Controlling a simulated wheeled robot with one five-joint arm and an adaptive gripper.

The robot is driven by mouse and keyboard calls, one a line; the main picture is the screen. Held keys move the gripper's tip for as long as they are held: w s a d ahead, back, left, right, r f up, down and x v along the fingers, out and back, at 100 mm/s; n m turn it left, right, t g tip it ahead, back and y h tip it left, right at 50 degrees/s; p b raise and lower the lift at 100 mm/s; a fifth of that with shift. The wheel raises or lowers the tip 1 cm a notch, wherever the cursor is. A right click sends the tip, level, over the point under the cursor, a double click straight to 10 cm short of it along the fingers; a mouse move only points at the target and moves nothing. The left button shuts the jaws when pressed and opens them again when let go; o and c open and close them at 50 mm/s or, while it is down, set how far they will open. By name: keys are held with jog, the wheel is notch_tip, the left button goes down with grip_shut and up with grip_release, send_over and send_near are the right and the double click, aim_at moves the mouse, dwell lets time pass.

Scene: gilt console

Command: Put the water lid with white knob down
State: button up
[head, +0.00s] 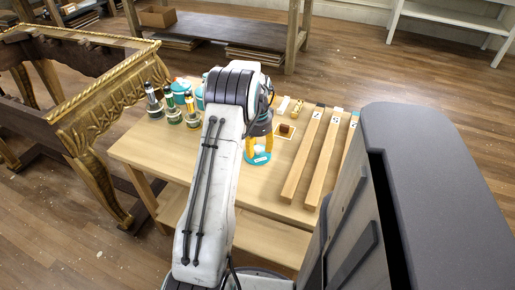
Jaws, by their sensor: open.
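My gripper (259,153) points down over the middle of the wooden worktable, with its yellow fingers spread apart. A round teal lid-like disc (257,159) with a small white patch lies on the tabletop below and between the fingers. It looks like the water lid, but the white patch is too small to tell as a knob. The fingers and arm hide part of it. I cannot tell whether the fingers touch it.
Jars (173,112) and teal containers (180,86) stand at the table's (145,150) back left. Several long wooden strips (325,160) lie at the right. A small brown block (286,129) sits behind the gripper. A gilt console frame (90,125) stands at the left. The front left tabletop is clear.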

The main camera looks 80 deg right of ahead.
aim_at(257, 148)
notch_tip(257, 148, up, 12)
jog(key=p, duration=0.2)
jog(key=shift+f+p, duration=0.2)
jog(key=shift+p, duration=0.2)
jog(key=w+a+r+n, duration=0.3)
jog(key=w+a+n, duration=0.15)
jog(key=w, duration=0.45)
jog(key=w+a+r+n, duration=0.3)
jog(key=w+a, duration=0.2)
jog(key=w, duration=0.4)
jog(key=w+a+r+n+t, duration=0.1)
jog(key=w+a+r+n, duration=0.2)
jog(key=a, duration=0.4)
jog(key=w+a+r+n, duration=0.1)
jog(key=w+a+n, duration=0.3)
jog(key=w+a, duration=0.25)
jog(key=a+r+n, duration=0.1)
jog(key=a+n, duration=0.5)
jog(key=a, duration=0.9)
jog(key=s+a+f+n+t, duration=0.1)
jog(key=s+a+f+n, duration=0.1)
jog(key=s+a+n, duration=0.5)
jog(key=shift+a+f+n+t, duration=0.25)
jog(key=shift+a+n, duration=1)
jog(key=shift+a, duration=1.8)
jog(key=shift+s+r, duration=0.1)
